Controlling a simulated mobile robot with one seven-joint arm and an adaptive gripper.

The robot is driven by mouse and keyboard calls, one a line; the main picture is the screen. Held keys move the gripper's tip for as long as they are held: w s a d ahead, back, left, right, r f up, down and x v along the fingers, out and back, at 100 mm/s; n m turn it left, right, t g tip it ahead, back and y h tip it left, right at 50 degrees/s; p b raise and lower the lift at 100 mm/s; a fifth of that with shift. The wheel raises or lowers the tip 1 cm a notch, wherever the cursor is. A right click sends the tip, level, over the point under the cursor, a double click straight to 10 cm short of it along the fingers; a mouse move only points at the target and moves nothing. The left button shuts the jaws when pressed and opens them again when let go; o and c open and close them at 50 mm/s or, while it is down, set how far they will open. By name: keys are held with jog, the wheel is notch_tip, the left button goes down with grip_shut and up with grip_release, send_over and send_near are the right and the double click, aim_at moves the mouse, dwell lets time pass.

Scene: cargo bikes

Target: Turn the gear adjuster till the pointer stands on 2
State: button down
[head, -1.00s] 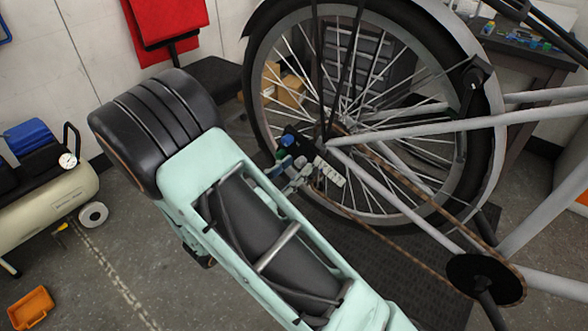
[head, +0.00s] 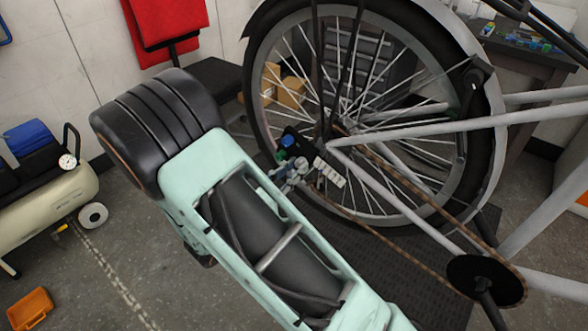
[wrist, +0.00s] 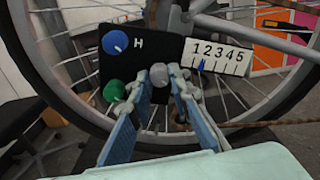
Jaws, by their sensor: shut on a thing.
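In the wrist view a black plate (wrist: 112,66) carries a blue knob (wrist: 115,42), a green knob (wrist: 114,91) and a grey knob (wrist: 158,72). My gripper (wrist: 160,84) has its two fingers on either side of the grey knob and is shut on it. To the right is a white scale plate (wrist: 236,62) numbered 1 to 5. A small blue pointer (wrist: 201,66) stands between the marks for 1 and 2, closer to 2. In the head view my gripper (head: 290,170) is at the plate by the wheel hub, its fingertips partly hidden.
The bike's spoked wheel (head: 252,75) stands behind the plate. A rusty chain (head: 400,178) runs to a dark chainring (head: 485,280) at lower right. Grey frame tubes (head: 440,130) pass close on the right. A beige air compressor (head: 45,205) stands on the floor at left.

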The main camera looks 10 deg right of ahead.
jog(key=m+b, duration=0.6)
jog(key=m, duration=0.3)
jog(key=shift+f+m, duration=0.15)
jog(key=shift+m, duration=0.25)
jog(key=shift+m+b, duration=0.7)
jog(key=shift+m, duration=0.1)
jog(key=shift+a, duration=0.1)
jog(key=c, duration=1.8)
grip_release()
jog(key=v, duration=1.2)
jog(key=shift+r, duration=0.2)
